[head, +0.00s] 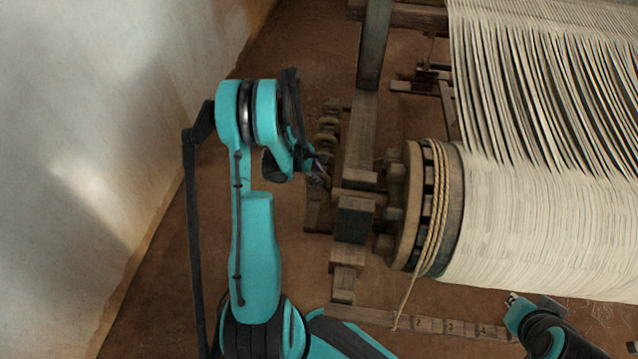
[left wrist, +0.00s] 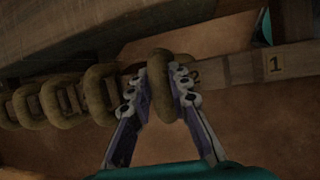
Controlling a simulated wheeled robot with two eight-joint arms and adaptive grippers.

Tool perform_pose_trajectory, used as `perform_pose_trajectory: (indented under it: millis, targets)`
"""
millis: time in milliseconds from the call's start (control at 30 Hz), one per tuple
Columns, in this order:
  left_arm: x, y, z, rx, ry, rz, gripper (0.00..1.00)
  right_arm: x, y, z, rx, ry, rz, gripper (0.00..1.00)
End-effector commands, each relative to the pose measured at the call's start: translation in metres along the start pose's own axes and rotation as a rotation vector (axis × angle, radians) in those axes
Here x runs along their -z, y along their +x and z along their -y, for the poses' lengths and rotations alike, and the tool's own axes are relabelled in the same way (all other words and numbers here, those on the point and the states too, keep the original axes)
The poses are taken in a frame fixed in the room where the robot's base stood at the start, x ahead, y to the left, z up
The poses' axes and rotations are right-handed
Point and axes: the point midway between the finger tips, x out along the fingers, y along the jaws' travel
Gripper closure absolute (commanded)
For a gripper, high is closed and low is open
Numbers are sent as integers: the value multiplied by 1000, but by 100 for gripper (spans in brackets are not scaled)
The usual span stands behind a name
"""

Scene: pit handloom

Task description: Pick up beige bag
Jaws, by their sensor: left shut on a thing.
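My left gripper (left wrist: 160,90) has its two fingers on either side of a brownish-beige ring-shaped thing (left wrist: 163,62), touching it, beside a wooden bar. In the head view this gripper (head: 318,168) is beside the left end of the loom, its fingers partly hidden by my arm. I see nothing that is clearly a beige bag; I cannot tell whether the ring-shaped thing is it. Several similar rings (left wrist: 58,102) sit in a row to its left, and some show in the head view (head: 327,124). My right gripper (head: 512,299) is at the lower right, its fingers too small to read.
The loom's cloth roll (head: 540,220) with a rope (head: 437,200) around its end fills the right side. A wooden bar with numbers (head: 450,327) lies at the bottom. A pale wall (head: 110,120) stands on the left, with bare brown floor (head: 165,290) before it.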

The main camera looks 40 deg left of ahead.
Motion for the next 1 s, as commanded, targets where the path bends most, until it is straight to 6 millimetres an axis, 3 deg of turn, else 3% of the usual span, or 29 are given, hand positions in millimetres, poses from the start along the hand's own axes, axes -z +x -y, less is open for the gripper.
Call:
perform_pose_trajectory:
  millis: [500, 833, 1000]
  targets:
    - [-14, -33, -7, -1, 0, 2, 100, 13, -18, 0, 0, 0, 0, 100]
    - [9, -44, 4, -2, -3, 1, 100, 17, -24, 0, 0, 0, 0, 100]
    - [32, -57, 16, -2, -5, 1, 100, 21, -30, 0, 0, 0, 0, 100]
